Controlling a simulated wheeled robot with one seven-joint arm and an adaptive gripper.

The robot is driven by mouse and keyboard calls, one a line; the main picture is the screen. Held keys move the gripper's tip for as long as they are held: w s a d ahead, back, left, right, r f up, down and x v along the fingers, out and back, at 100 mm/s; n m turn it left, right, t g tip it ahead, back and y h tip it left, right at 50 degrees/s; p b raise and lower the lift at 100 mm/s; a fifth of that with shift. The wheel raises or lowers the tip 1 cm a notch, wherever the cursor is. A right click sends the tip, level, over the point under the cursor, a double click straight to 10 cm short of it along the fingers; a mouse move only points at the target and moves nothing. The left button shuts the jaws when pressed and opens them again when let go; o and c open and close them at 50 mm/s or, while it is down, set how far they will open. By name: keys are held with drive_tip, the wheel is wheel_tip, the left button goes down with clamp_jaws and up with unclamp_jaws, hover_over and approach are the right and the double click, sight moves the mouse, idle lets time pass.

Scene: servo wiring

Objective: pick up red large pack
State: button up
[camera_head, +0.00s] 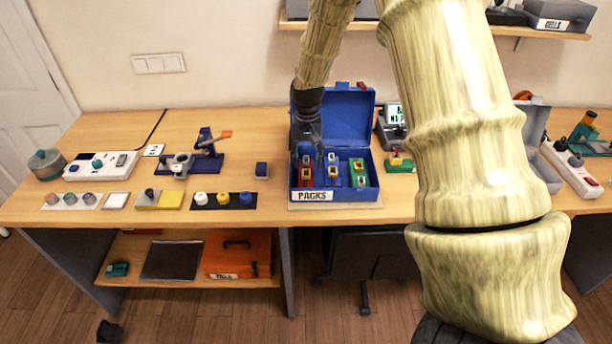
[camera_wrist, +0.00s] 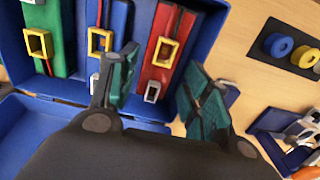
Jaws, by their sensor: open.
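The red pack (camera_head: 306,172) stands in the left part of the open blue box labelled PACKS (camera_head: 345,196). In the wrist view the red pack (camera_wrist: 168,45) has a yellow frame on it and lies just beyond and between my finger tips. My gripper (camera_head: 311,150) is open over the left side of the box. In the wrist view its two teal fingers (camera_wrist: 160,75) are spread, with nothing held. I cannot tell whether the fingers touch the pack.
A blue pack (camera_wrist: 100,35) and a green pack (camera_wrist: 46,40) share the box. The box's raised lid (camera_head: 350,115) stands behind.

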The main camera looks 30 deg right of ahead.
sight(306, 169)
drive_tip(key=shift+w+a+f+p, duration=0.1)
drive_tip(key=shift+f+p, duration=0.75)
drive_tip(key=shift+f, duration=1.25)
clamp_jaws()
